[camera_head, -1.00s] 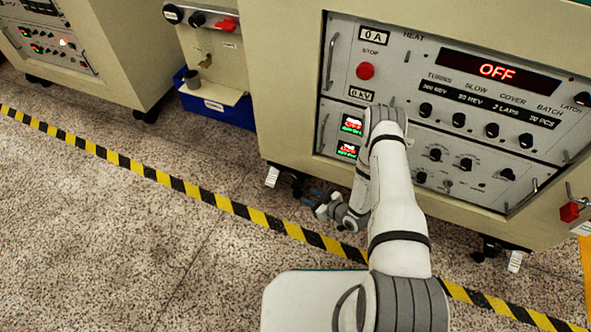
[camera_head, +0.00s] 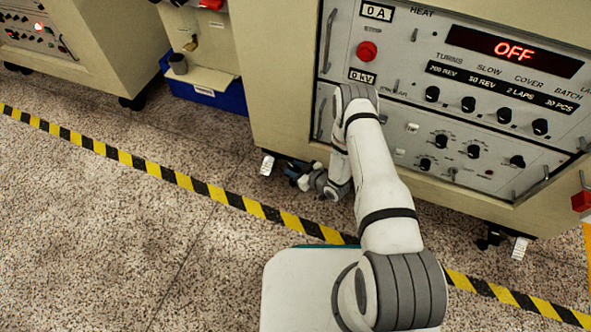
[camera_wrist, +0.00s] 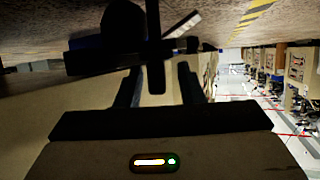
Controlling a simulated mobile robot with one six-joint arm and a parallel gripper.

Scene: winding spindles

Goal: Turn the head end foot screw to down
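In the head view, a white tag (camera_head: 267,163) hangs at the cabinet's lower left corner, beside dark foot parts under its edge. My gripper (camera_head: 291,172) is low at this corner, right of the tag. In the wrist view, a dark foot assembly (camera_wrist: 120,30) with crossing bars fills the upper left, in shadow. My gripper (camera_wrist: 160,80) has its two fingers apart, with a dark upright bar (camera_wrist: 155,65) showing between them. I cannot tell whether the fingers touch it, or which way the foot screw is set.
The control cabinet (camera_head: 400,70) stands above my gripper, its display reading OFF. Another white tag (camera_head: 520,247) is at its lower right corner. A blue bin (camera_head: 232,97) is at the left. Yellow and black floor tape (camera_head: 170,178) crosses the clear floor.

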